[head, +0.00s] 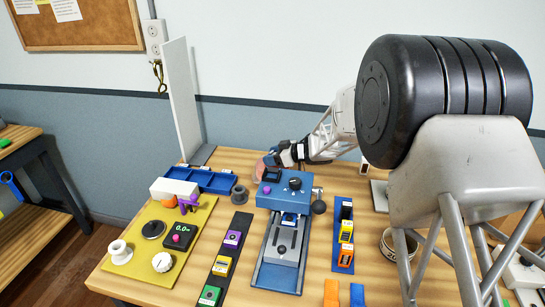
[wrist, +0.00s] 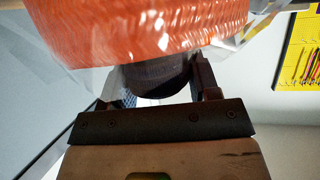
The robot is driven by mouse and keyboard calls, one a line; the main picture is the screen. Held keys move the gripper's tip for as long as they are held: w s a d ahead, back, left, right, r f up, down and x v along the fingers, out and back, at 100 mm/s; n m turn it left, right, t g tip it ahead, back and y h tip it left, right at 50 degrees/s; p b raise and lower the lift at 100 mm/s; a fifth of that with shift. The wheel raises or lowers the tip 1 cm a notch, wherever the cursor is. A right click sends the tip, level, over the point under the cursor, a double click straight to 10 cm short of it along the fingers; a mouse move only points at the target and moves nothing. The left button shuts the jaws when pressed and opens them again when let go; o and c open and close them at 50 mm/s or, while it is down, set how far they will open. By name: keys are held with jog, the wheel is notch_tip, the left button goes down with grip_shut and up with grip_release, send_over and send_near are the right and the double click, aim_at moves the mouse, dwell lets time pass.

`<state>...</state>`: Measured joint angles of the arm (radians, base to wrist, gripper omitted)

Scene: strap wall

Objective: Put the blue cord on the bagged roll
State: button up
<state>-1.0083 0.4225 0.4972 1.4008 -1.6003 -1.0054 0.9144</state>
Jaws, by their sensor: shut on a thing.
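The bagged roll is orange-red, coarse in texture and wrapped in clear film. It fills the top of the wrist view (wrist: 150,28). In the head view it is a small pinkish shape (head: 261,170) behind the blue machine, partly hidden. My gripper (head: 274,159) is at the roll, beyond the machine. In the wrist view its fingers (wrist: 158,85) are on either side of a dark rounded piece (wrist: 155,76) just below the roll. I cannot tell whether that piece belongs to the roll. I cannot make out the blue cord for certain in either view.
The blue machine (head: 285,190) with a black knob stands in front of my gripper. A tall white panel (head: 182,95) and blue bins (head: 213,180) stand to its left. A yellow board (head: 150,262) carries several items. A strip of coloured blocks (head: 222,262) lies beside it.

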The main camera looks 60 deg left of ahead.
jog(key=shift+f, duration=0.15)
jog(key=o, duration=0.9)
jog(key=v, duration=1.2)
dwell(0.9)
